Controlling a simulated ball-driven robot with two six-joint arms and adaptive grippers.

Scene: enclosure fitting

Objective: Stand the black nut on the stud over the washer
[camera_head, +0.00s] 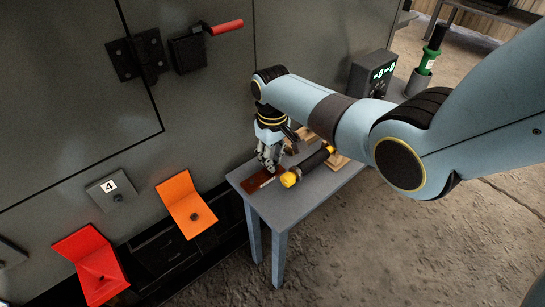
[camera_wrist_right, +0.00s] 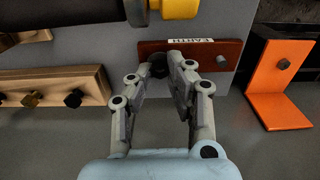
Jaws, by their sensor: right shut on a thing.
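My right gripper (camera_head: 269,168) is over the table, at the red-brown bar (camera_head: 253,183). In the right wrist view its fingers (camera_wrist_right: 160,72) close around a dark, black nut (camera_wrist_right: 158,66) at the bar (camera_wrist_right: 205,47), which carries a white label reading EARTH. The nut's underside, and any stud or washer under it, are hidden, so I cannot tell if it touches the bar. A grey stud or bolt head (camera_wrist_right: 221,60) shows at the bar's right part. My left gripper is not in view.
A wooden rack (camera_wrist_right: 50,84) holds a brass nut (camera_wrist_right: 30,99) and a dark one (camera_wrist_right: 74,98). A black-and-yellow cylindrical tool (camera_head: 308,165) lies beside the gripper. An orange bracket (camera_head: 185,205) and a red one (camera_head: 90,262) stick out near the cabinet. A display box (camera_head: 373,72) stands at the back.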

